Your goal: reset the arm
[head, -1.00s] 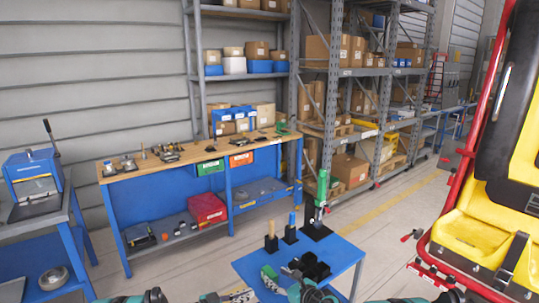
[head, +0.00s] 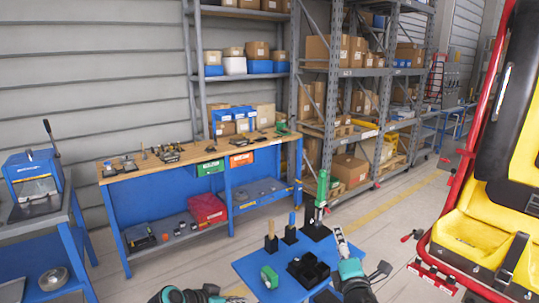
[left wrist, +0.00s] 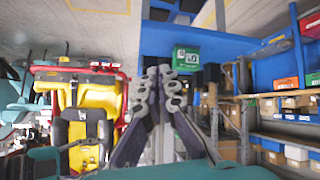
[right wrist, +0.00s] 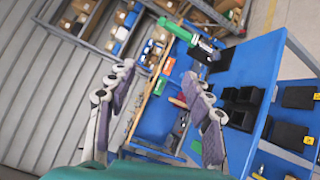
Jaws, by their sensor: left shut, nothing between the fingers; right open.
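In the head view my right gripper (head: 342,243) is raised at the right side of a small blue table (head: 250,262). The right wrist view shows its two fingers (right wrist: 157,80) spread apart with nothing between them. My left arm shows at the bottom edge of the head view, left of the blue table, with its gripper mostly out of sight there. In the left wrist view the left gripper's fingers (left wrist: 160,78) are together and hold nothing.
The blue table carries a green-handled tool (head: 321,190), black bins (head: 308,270), upright handled tools and a green-and-white item (head: 269,277). A workbench (head: 190,156) and shelving (head: 335,100) stand behind. A red-framed yellow seat unit (head: 470,215) stands close on the right.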

